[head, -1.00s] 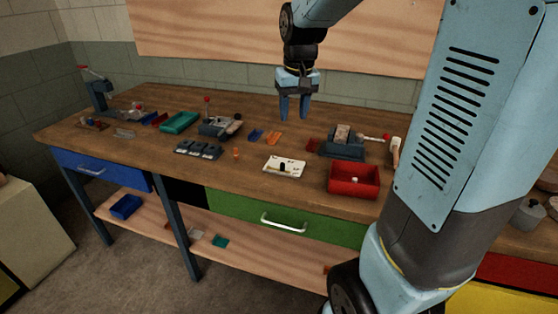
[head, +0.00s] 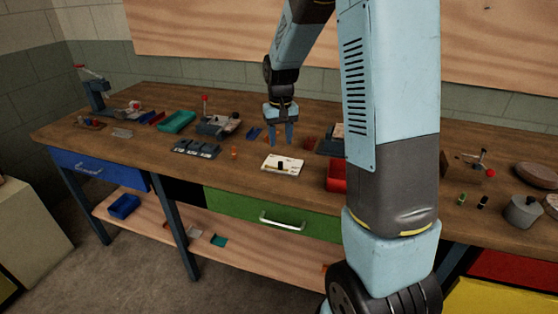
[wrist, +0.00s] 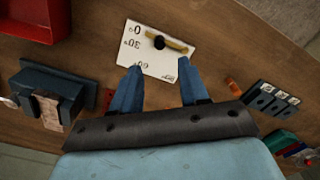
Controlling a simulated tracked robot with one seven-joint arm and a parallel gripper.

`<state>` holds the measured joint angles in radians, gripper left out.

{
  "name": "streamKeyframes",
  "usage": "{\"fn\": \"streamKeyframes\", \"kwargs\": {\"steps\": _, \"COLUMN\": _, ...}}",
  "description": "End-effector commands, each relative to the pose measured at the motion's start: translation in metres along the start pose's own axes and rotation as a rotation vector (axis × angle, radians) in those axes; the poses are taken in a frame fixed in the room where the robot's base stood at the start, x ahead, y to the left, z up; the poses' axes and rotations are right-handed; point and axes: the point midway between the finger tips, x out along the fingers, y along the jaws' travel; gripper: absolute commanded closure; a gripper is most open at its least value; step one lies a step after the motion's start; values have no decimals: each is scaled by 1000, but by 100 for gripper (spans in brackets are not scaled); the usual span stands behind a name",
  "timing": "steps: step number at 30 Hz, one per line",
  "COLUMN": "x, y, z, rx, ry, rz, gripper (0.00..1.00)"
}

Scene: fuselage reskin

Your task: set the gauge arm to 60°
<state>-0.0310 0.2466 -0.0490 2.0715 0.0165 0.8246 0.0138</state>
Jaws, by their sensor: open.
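The gauge is a white plate (head: 271,167) lying on the wooden bench. It also shows in the wrist view (wrist: 152,60), with angle marks along its edge. Its yellow gauge arm (wrist: 176,46) carries a black knob (wrist: 159,42) and lies close to the 0° mark, away from the 60° mark. My gripper (head: 281,143) is open and empty, above the bench and just behind the plate in the head view. In the wrist view its fingertips (wrist: 160,65) are spread on either side of the plate, with the knob beyond and between them.
A red bin (head: 336,175) stands right of the gauge, with a dark vise-like block (wrist: 53,90) near it. A small orange part (head: 234,153) and a dark slotted block (head: 196,149) lie to the left. The bench front just before the plate is clear.

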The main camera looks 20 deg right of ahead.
Motion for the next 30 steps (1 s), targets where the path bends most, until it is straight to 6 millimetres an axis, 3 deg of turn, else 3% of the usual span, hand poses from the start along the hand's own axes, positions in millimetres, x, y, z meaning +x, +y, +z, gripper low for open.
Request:
{"fn": "streamKeyframes", "kwargs": {"steps": 9, "x": 56, "y": 0, "z": 0, "rx": 0, "ry": -2, "rz": 0, "gripper": 56}}
{"fn": "streamKeyframes", "kwargs": {"steps": 15, "x": 78, "y": 0, "z": 0, "rx": -1, "ry": 0, "rz": 0, "gripper": 56}}
{"fn": "streamKeyframes", "kwargs": {"steps": 28, "x": 86, "y": -1, "z": 0, "rx": -1, "ry": 2, "rz": 0, "gripper": 56}}
{"fn": "streamKeyframes", "kwargs": {"steps": 30, "x": 86, "y": -1, "z": 0, "rx": -1, "ry": 2, "rz": 0, "gripper": 61}}
